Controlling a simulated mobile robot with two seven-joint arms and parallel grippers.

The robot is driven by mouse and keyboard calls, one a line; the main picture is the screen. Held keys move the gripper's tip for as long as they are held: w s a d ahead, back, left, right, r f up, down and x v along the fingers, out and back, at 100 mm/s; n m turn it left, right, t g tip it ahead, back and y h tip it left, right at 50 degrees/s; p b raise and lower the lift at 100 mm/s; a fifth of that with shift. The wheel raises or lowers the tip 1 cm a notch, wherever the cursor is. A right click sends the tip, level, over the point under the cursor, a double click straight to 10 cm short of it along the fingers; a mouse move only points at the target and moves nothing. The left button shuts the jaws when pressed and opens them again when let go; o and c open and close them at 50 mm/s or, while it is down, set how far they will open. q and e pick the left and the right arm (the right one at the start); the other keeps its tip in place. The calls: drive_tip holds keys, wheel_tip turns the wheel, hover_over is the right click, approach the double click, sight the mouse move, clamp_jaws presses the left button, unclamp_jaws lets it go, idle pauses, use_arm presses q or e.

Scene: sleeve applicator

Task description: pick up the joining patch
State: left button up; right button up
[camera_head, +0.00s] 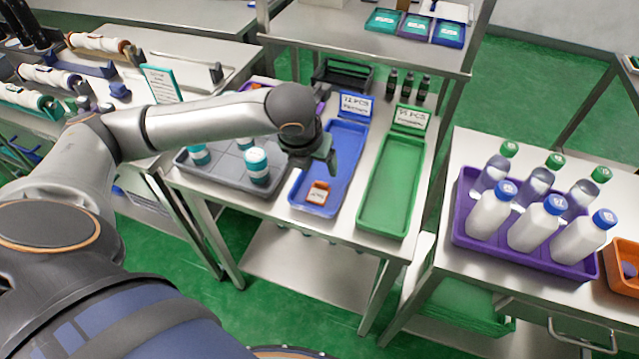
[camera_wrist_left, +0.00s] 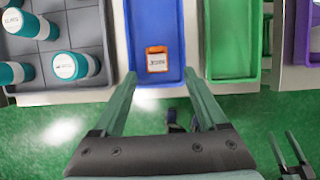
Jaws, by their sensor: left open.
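The joining patch looks to be the small orange piece with a white printed label (camera_head: 318,193) lying in the near end of the blue tray (camera_head: 345,150). It also shows in the left wrist view (camera_wrist_left: 157,60), flat on the tray floor near its front wall. My left gripper (camera_head: 325,160) is above the blue tray, apart from the patch. In the left wrist view its two green fingers (camera_wrist_left: 160,77) are spread and empty, with the patch just beyond the gap between the tips. My right gripper (camera_wrist_left: 286,150) shows small at the lower right of the wrist view, its fingers apart.
A grey tray with teal-capped white jars (camera_head: 257,165) stands left of the blue tray. An empty green tray (camera_head: 390,185) stands right of it. Sign cards and dark small bottles (camera_head: 407,85) stand behind. A purple crate of bottles (camera_head: 525,255) is on the right table.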

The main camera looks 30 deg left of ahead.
use_arm(q)
approach(322, 183)
drive_tip(key=x, duration=0.2)
drive_tip(key=shift+d+f, duration=0.15)
drive_tip(key=shift+f, duration=0.25)
drive_tip(key=shift+a+x, duration=0.2)
drive_tip(key=shift+x, duration=2.6)
drive_tip(key=shift+r, duration=0.1)
drive_tip(key=c, duration=1.1)
drive_tip(key=shift+w+r, duration=0.1)
